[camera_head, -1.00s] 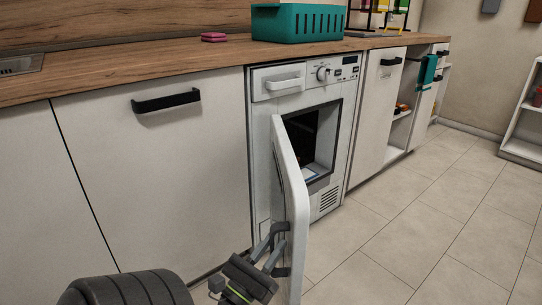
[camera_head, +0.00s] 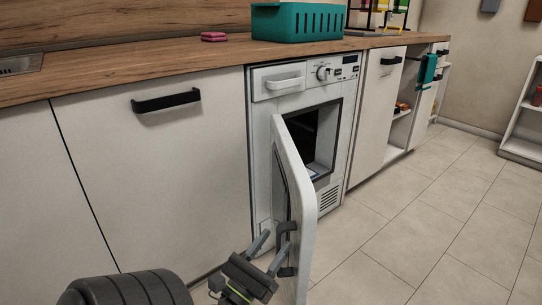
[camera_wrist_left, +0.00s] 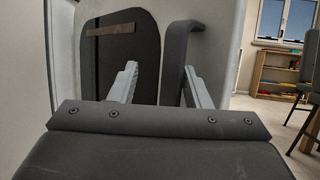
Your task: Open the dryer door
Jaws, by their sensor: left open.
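The white dryer (camera_head: 261,150) is built in under the counter. Its door (camera_head: 304,205) stands open, sticking out from the front, and part of the dark opening (camera_head: 322,140) shows behind it. A dark handle (camera_head: 285,250) sits on the door's left-facing side, near its free edge. My left gripper (camera_head: 268,253) is open beside the handle, fingers towards the door. In the left wrist view, the handle (camera_wrist_left: 186,45) rises by the right finger, and a dark panel (camera_wrist_left: 115,70) of the door shows behind the left finger. Whether the fingers touch the handle is unclear. My right gripper is not in view.
White cabinets with a black handle (camera_head: 166,101) flank the dryer on the left. A teal basket (camera_head: 297,23) and a pink sponge (camera_head: 214,36) rest on the wooden counter (camera_head: 130,65). Tiled floor (camera_head: 400,225) is clear to the right.

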